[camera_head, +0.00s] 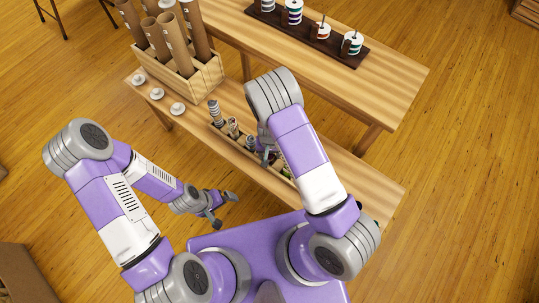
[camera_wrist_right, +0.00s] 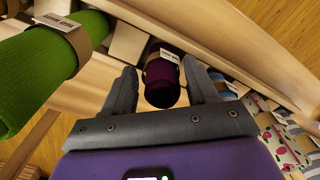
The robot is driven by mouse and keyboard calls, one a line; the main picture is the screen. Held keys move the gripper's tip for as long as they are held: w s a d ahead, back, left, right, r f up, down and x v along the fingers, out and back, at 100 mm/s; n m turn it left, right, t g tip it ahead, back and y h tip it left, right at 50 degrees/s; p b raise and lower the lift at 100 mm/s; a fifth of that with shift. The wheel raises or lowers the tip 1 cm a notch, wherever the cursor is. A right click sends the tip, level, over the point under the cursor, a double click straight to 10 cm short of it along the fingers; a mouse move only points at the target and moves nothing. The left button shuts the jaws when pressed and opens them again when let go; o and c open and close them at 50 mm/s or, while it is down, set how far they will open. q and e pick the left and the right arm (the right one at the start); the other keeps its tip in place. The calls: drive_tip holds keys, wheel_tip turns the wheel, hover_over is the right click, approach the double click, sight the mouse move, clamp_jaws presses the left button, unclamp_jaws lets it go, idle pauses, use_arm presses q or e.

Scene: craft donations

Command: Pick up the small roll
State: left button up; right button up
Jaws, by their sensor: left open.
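A small dark purple roll (camera_wrist_right: 161,80) with a pale label band stands between the two fingers of my right gripper (camera_wrist_right: 163,72) in the right wrist view. The fingers are spread on either side of it, with narrow gaps showing. In the head view my right gripper (camera_head: 268,155) is over the row of rolls on the low bench, and my arm hides part of the row. A larger green roll (camera_wrist_right: 40,75) with a tan band lies to the left in the right wrist view. My left gripper (camera_head: 222,205) is open and empty, in front of the bench.
Patterned rolls (camera_head: 215,112) stand at the row's left end. A wooden crate (camera_head: 205,82) of tall brown tubes and several white discs (camera_head: 157,94) are further left on the bench. A higher table (camera_head: 300,55) behind carries a dark tray (camera_head: 335,50) of spools.

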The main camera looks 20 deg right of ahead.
drive_tip(key=c, duration=0.8)
